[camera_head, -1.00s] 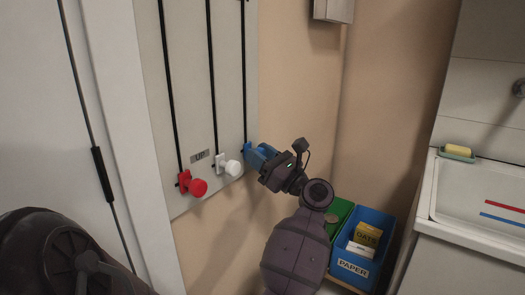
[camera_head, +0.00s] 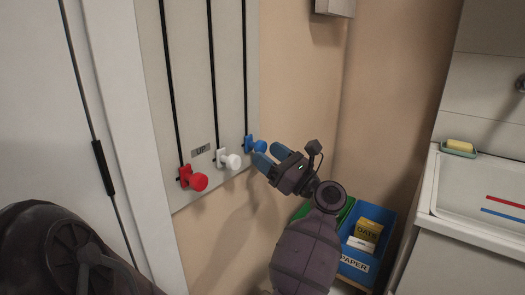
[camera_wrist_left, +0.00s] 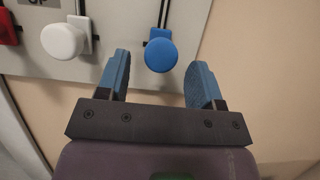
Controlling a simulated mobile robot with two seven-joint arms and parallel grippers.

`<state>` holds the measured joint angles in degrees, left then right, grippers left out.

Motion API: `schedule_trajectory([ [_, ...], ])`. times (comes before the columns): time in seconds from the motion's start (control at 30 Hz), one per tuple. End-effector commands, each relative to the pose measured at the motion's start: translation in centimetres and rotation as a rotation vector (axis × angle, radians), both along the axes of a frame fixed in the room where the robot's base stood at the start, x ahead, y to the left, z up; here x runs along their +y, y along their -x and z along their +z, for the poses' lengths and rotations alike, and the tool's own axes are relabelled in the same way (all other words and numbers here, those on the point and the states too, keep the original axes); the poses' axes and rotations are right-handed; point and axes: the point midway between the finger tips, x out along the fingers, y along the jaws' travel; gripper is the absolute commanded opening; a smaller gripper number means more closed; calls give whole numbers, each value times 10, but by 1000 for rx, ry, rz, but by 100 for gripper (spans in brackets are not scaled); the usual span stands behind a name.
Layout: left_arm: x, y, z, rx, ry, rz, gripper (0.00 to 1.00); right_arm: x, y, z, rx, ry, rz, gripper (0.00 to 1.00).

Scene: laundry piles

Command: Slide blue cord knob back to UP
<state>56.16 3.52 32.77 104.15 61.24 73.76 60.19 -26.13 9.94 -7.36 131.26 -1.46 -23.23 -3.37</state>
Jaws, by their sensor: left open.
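The blue cord knob (camera_head: 259,146) sits at the lower end of the rightmost black slot on the grey wall panel (camera_head: 229,75). It also shows in the left wrist view (camera_wrist_left: 161,55), at the top middle. My left gripper (camera_head: 269,156) is open and empty, just to the right of and below the blue knob. In the wrist view its two blue fingers lie either side of the knob's line, with the knob beyond their tips and apart from them. An UP label (camera_head: 200,149) is on the panel between the red and white knobs' slots. My right gripper is not in view.
A white knob (camera_head: 232,161) and a red knob (camera_head: 198,181) sit low in the slots to the left. A blue PAPER bin (camera_head: 354,267) and a green bin stand below right. A sink counter (camera_head: 470,246) is at the far right.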

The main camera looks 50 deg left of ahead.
Motion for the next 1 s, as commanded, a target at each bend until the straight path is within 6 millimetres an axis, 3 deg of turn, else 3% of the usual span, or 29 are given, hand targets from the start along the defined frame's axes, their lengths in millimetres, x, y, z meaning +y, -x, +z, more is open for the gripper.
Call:
schedule_trajectory([
  [0.2, -37, -12, -18, 3, 3, -3, 60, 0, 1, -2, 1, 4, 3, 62],
  [0.43, -63, -20, -29, 3, 3, -1, 60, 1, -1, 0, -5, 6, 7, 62],
  [1.0, -70, -22, -31, 1, 1, 0, 60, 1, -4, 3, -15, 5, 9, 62],
])
